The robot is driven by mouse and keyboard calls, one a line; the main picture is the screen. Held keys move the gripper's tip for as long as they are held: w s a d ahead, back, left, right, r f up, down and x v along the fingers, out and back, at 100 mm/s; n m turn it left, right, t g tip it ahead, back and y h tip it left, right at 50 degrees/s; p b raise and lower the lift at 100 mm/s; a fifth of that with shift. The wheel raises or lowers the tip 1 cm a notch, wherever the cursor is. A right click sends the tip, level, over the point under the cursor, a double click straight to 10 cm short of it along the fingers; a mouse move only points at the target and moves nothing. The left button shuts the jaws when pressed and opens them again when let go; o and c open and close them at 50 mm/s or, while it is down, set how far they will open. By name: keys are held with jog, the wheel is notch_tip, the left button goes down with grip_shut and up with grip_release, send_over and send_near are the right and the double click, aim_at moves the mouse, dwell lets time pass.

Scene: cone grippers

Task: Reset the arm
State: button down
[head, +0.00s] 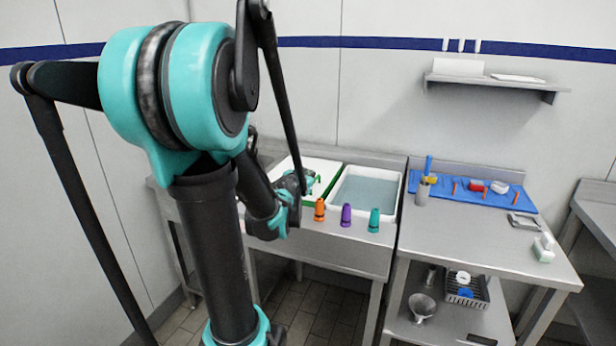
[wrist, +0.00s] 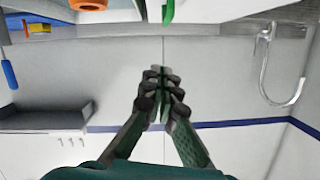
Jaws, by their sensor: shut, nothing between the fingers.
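My gripper (wrist: 162,78) is shut and empty in the wrist view, its fingertips together in front of the pale wall. In the head view my arm fills the left side and reaches down over the sink unit. There the gripper is partly hidden behind my own links, above the left part of the sink unit. An orange cone gripper (head: 319,210), a purple one (head: 346,215) and a teal one (head: 374,220) stand upright in a row on the front rim of the sink unit. An orange piece (wrist: 88,4) also shows at the top of the wrist view.
The basin (head: 366,190) holds water, with a white and green-edged board or tray (head: 322,168) left of it. On the right, a steel table (head: 480,245) bears a blue mat (head: 455,188) with small items. A wall shelf (head: 497,84) and a tap (wrist: 265,65) are nearby.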

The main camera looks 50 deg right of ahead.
jog(key=shift+v, duration=0.8)
jog(key=w+a+f+n+y, duration=0.2)
jog(key=a+f+n+y, duration=0.15)
jog(key=a, duration=0.55)
jog(key=w+a+f+n+y, duration=0.25)
jog(key=a+f, duration=0.25)
jog(key=a, duration=0.4)
jog(key=w+a+f+n+y, duration=0.2)
jog(key=a+f, duration=0.2)
jog(key=a, duration=0.4)
jog(key=s+a+f+n+g+y, duration=0.1)
jog(key=s+a+f+n+y, duration=0.2)
jog(key=a, duration=0.7)
jog(key=s+a+f+n+g+y, duration=0.1)
jog(key=s+a+f+n, duration=0.3)
jog(key=a, duration=0.6)
jog(key=shift+s+a+g+y, duration=0.3)
jog(key=shift+s+a+y, duration=0.15)
jog(key=shift+y, duration=0.45)
